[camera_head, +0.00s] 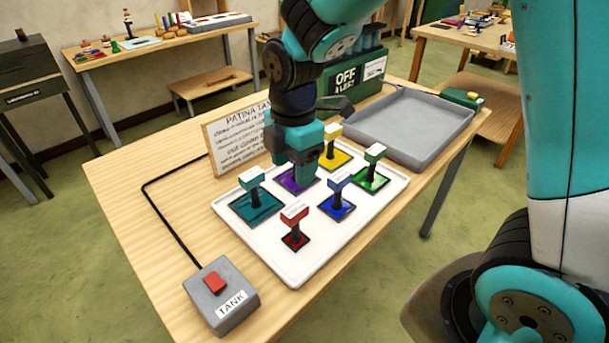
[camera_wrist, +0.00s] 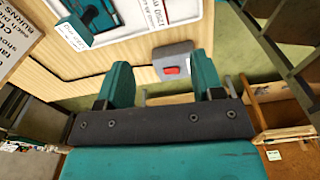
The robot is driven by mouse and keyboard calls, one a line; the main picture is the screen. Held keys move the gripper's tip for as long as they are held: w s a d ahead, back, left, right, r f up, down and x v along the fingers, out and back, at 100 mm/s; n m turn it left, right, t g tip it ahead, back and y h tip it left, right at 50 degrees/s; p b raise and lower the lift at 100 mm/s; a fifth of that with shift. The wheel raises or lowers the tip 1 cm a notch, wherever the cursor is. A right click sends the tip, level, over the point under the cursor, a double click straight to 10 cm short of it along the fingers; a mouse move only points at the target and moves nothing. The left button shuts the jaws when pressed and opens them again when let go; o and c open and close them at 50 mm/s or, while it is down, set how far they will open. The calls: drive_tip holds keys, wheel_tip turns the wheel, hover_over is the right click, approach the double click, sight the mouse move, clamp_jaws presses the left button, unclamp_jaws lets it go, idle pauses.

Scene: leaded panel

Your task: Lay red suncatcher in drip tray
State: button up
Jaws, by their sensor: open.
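The red suncatcher (camera_head: 295,239) lies at the front of a white tray (camera_head: 291,272), its red-topped handle (camera_head: 294,217) upright. A large, empty grey tray that looks like the drip tray (camera_head: 446,145) stands at the table's back right. My gripper (camera_head: 306,172) is over the back part of the white tray, in front of the purple suncatcher (camera_head: 287,180) as seen from the head camera, and apart from the red one. In the wrist view, my gripper (camera_wrist: 163,65) is open with nothing between its fingers. The red suncatcher cannot be made out there.
Teal (camera_head: 257,206), blue (camera_head: 337,204), green (camera_head: 371,180) and yellow (camera_head: 333,157) suncatchers stand close together on the white tray. A grey TANK switch box (camera_head: 223,295) sits at the front left. A PATINA TANK sign (camera_head: 232,140) and a green OFF ALERT box (camera_head: 362,70) stand behind.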

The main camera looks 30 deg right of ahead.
drive_tip(key=s+a+r+m+y, duration=0.2)
drive_tip(key=s+r+m, duration=0.2)
drive_tip(key=s+m, duration=0.2)
drive_tip(key=s+a+r+m+y, duration=0.1)
drive_tip(key=s+r+m, duration=0.4)
drive_tip(key=s, duration=0.6)
drive_tip(key=a+m, duration=0.1)
drive_tip(key=m, duration=0.1)
drive_tip(key=shift+s+m+y, duration=0.3)
drive_tip(key=shift+y, duration=0.1)
drive_tip(key=shift+a, duration=0.1)
drive_tip(key=shift+f, duration=0.2)
